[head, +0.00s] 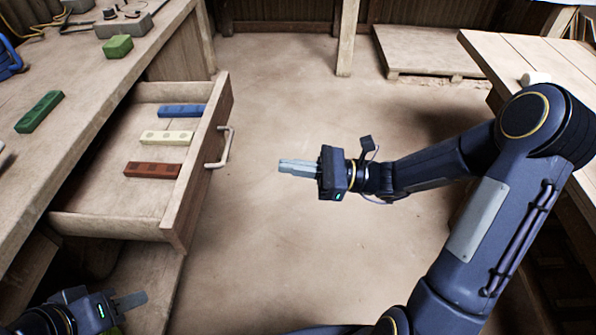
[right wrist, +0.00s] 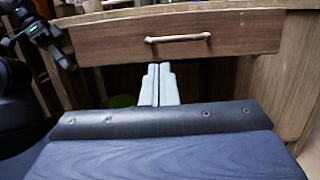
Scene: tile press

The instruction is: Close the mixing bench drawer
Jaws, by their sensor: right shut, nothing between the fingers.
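The mixing bench drawer (head: 197,165) is pulled out from the wooden bench (head: 75,115) at the left of the head view. Inside lie a blue bar (head: 182,111), a cream bar (head: 167,138) and a red-brown bar (head: 152,170). A pale handle (head: 224,148) is on its front; front and handle also show in the right wrist view (right wrist: 178,38). My right gripper (head: 282,166) is shut and empty, to the right of the handle and apart from it, pointing toward the drawer front. My left gripper (head: 140,298) is low at the bottom left, below the drawer; its finger opening is unclear.
Green blocks (head: 40,111) (head: 117,46) and a grey block (head: 123,25) lie on the bench top. Another wooden table (head: 545,60) stands at the right, and a low wooden platform (head: 425,50) at the back. The floor (head: 290,90) between is clear.

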